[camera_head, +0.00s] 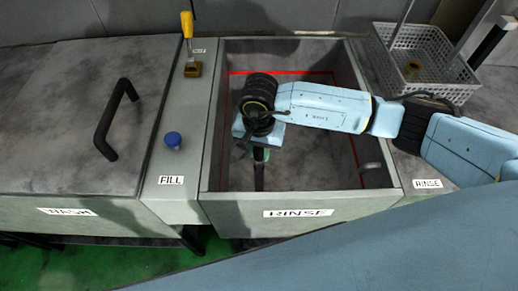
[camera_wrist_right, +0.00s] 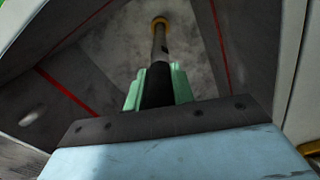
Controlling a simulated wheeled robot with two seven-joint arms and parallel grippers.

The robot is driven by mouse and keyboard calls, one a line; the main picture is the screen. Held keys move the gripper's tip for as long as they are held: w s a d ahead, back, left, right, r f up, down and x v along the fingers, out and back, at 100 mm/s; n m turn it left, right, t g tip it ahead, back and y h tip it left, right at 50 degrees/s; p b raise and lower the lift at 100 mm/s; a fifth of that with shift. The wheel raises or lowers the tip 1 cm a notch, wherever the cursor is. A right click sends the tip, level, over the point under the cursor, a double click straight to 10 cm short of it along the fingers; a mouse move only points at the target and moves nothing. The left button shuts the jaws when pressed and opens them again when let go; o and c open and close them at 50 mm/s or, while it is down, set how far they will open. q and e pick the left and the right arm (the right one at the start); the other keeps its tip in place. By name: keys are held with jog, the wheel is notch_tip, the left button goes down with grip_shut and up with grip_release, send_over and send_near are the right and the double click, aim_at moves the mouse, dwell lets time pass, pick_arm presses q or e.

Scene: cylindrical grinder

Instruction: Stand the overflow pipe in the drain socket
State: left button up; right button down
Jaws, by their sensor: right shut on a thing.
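My right gripper (camera_head: 259,154) is inside the rinse tank (camera_head: 215,150), pointing down, its green fingers shut on the overflow pipe (camera_head: 259,178). In the wrist view the right gripper (camera_wrist_right: 158,88) has a finger on each side of the dark pipe (camera_wrist_right: 158,55), which runs away from it toward the tank floor. A brass-coloured ring, seemingly the drain socket (camera_wrist_right: 160,20), shows at the pipe's far end. The pipe lines up with the ring, but I cannot tell whether it is seated in it or just above. My left gripper is not in view.
A red line (camera_head: 300,73) runs around the tank's inner walls. Left of the tank are a blue knob (camera_head: 172,140) and a yellow-handled lever (camera_head: 187,30), then the wash lid with a black handle (camera_head: 115,118). A wire basket (camera_head: 425,55) stands at the back right.

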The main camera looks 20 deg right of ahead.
jog(key=shift+f+b, duration=1.2)
dwell(0.4)
jog(key=c, duration=1.1)
grip_release()
jog(key=shift+o, duration=0.4)
jog(key=o, duration=0.4)
jog(key=shift+r+p, duration=2.7)
jog(key=shift+r, duration=2.35)
